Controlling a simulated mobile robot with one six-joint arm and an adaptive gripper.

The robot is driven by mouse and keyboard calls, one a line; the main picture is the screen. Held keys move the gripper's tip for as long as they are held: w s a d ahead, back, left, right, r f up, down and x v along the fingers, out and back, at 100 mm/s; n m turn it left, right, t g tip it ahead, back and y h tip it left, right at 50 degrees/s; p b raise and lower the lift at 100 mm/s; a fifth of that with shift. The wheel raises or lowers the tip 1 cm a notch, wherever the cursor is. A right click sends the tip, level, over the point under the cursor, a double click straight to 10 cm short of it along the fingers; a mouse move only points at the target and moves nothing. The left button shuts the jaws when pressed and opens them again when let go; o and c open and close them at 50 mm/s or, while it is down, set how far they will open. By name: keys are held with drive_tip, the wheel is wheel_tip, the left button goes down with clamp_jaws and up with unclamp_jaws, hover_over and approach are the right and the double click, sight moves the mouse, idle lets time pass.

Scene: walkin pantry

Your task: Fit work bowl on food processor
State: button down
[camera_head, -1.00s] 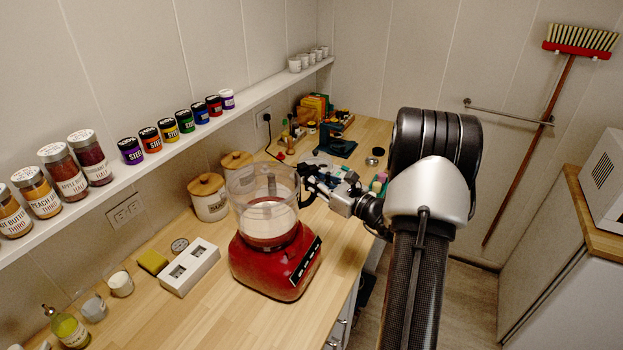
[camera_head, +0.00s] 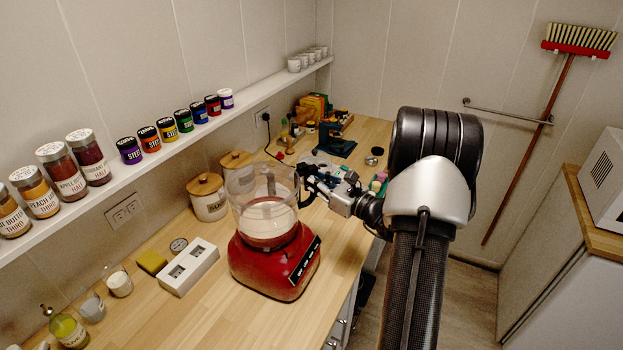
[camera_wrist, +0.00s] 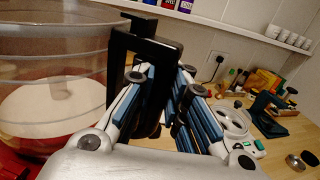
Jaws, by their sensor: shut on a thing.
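The clear work bowl (camera_head: 250,190) is upright on top of the red food processor base (camera_head: 275,262) on the wooden counter. The bowl also shows large at the left of the wrist view (camera_wrist: 45,60). My gripper (camera_head: 312,188) is at the bowl's right side, shut on its black handle (camera_wrist: 145,45). In the wrist view my gripper's fingers (camera_wrist: 160,95) close around the handle. The bowl's bottom rim meets the base top, but I cannot tell whether it is locked or fully seated.
A white block with two dark openings (camera_head: 189,267) lies left of the base. Wooden-lidded canisters (camera_head: 207,198) stand behind. A shelf of jars (camera_head: 150,140) runs along the wall. A white ring-shaped appliance (camera_wrist: 232,125) and tools are further back.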

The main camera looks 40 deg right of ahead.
drive_tip(key=shift+f+b, duration=0.85)
drive_tip(key=shift+f, duration=0.2)
drive_tip(key=c, duration=1.5)
unclamp_jaws()
drive_tip(key=shift+f, duration=0.1)
drive_tip(key=s, duration=0.4)
drive_tip(key=s+d, duration=0.1)
drive_tip(key=s, duration=0.3)
drive_tip(key=s+d, duration=0.1)
drive_tip(key=s, duration=0.3)
drive_tip(key=shift+w+a, duration=0.1)
